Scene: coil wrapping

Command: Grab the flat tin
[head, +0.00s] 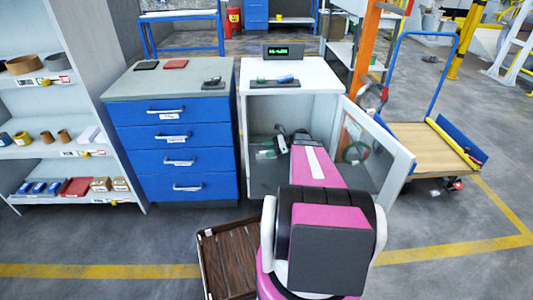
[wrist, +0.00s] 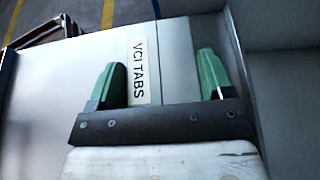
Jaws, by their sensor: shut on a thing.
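In the wrist view, the flat tin (wrist: 178,62) is a grey, flat-faced thing with a white label reading "VCI TABS". It sits between the two green fingers of my gripper (wrist: 163,62), which is shut on it. The tin's far end and underside are hidden. In the head view, my arm reaches into the open lower space of the white cabinet (head: 306,104). My gripper (head: 277,146) shows small and dark inside there, and I cannot make out the tin in that view.
The cabinet's door (head: 377,150) stands open to the right. A blue drawer unit (head: 172,135) stands close on the left, with a brown crate (head: 228,258) on the floor before it. A shelf (head: 60,150) is at far left. A cart (head: 420,145) stands right.

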